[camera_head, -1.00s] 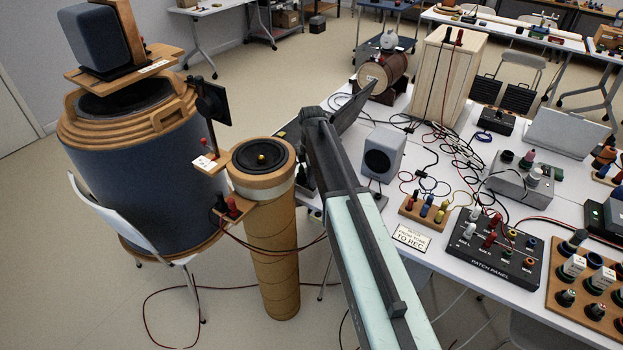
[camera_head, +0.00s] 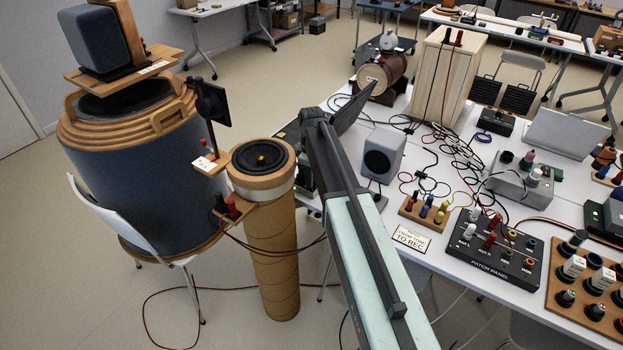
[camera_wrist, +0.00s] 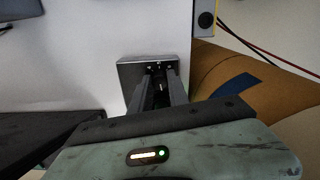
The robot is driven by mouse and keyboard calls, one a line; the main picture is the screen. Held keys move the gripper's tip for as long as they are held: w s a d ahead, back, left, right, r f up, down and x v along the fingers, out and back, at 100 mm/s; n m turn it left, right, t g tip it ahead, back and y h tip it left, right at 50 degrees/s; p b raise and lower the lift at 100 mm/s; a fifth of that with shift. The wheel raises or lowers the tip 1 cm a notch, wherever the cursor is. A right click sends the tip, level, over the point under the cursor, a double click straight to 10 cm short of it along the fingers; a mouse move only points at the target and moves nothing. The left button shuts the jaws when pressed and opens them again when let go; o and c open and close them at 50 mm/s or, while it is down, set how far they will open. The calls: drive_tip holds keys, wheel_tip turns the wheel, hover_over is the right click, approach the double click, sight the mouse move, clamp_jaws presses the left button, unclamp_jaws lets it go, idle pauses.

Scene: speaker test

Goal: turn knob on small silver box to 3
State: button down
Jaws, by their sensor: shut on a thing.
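In the wrist view the small silver box (camera_wrist: 129,73) lies at the edge of the white table top, just beyond my fingertips. My gripper (camera_wrist: 160,82) reaches over it with both fingers close together, shut on the knob. The knob is mostly hidden between the fingers, and its pointer and any numbers cannot be read. In the head view my arm covers the gripper, and I cannot make out the silver box there.
A cardboard tube (camera_head: 272,265) with a speaker on top stands left of my arm, and it also shows in the wrist view (camera_wrist: 225,75). A grey speaker (camera_head: 382,156) and a patch panel (camera_head: 490,268) are on the table (camera_head: 455,200) to the right. Cables hang beside the tube.

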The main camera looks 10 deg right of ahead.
drive_tip(key=m, duration=0.5)
drive_tip(key=shift+m, duration=2.5)
drive_tip(key=c, duration=1.5)
unclamp_jaws()
drive_tip(key=shift+c, duration=0.2)
wheel_tip(320, 180, up, 8)
drive_tip(key=p, duration=0.8)
